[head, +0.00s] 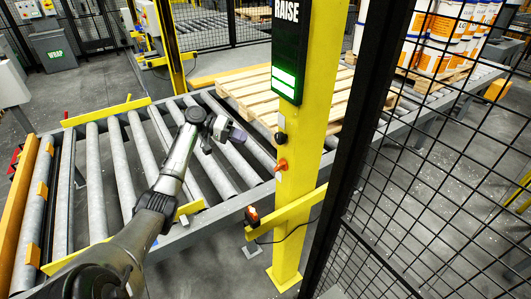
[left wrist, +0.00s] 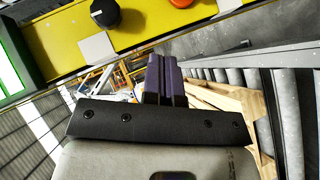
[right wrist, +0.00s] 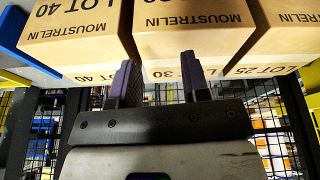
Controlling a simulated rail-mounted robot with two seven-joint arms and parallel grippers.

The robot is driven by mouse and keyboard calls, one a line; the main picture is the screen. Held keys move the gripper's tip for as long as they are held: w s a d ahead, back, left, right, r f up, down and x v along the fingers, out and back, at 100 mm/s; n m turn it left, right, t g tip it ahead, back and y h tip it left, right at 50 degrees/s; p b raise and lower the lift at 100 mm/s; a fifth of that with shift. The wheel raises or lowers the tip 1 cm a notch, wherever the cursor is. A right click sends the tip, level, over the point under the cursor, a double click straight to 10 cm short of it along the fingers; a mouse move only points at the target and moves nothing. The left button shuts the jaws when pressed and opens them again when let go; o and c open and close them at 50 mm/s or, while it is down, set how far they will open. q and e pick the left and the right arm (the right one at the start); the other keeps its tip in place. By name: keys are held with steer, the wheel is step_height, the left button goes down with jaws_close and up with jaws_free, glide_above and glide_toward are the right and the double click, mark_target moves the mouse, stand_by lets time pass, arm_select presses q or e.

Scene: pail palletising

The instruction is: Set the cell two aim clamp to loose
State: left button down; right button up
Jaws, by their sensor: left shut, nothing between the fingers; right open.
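A yellow post (head: 302,120) with a green-lit RAISE display (head: 286,50) carries a black knob (head: 281,137) and, below it, an orange lever-like handle (head: 281,165). A small dark and orange device (head: 252,216) sits on the low yellow bracket. No label shows which part is the cell two aim clamp. In the left wrist view the black knob (left wrist: 105,12) and part of the orange handle (left wrist: 181,3) show near the top edge. My left gripper (head: 239,136) is shut and empty, left of the post, apart from it. My right gripper (right wrist: 158,76) is open and empty, close to cardboard boxes.
A roller conveyor (head: 120,160) runs behind the post, with a wooden pallet (head: 250,94) on it. A black mesh fence (head: 440,150) stands at the right. Pails (head: 433,58) stand stacked at the back right. Cardboard boxes (right wrist: 190,30) fill the right wrist view's top.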

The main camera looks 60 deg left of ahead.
mark_target(281, 166)
steer(key=shift+d+r, duration=0.1)
steer(key=shift+r, duration=0.1)
steer(key=shift+r+p, duration=0.2)
steer(key=shift+p, duration=0.2)
arm_select(q)
steer(key=s+d+x, duration=0.2)
steer(key=x, duration=1)
steer(key=shift+w+f, duration=0.3)
steer(key=shift+f, duration=0.25)
steer(key=shift+d, duration=0.15)
steer(key=shift+w+d, duration=0.1)
arm_select(e)
steer(key=shift+r, duration=0.1)
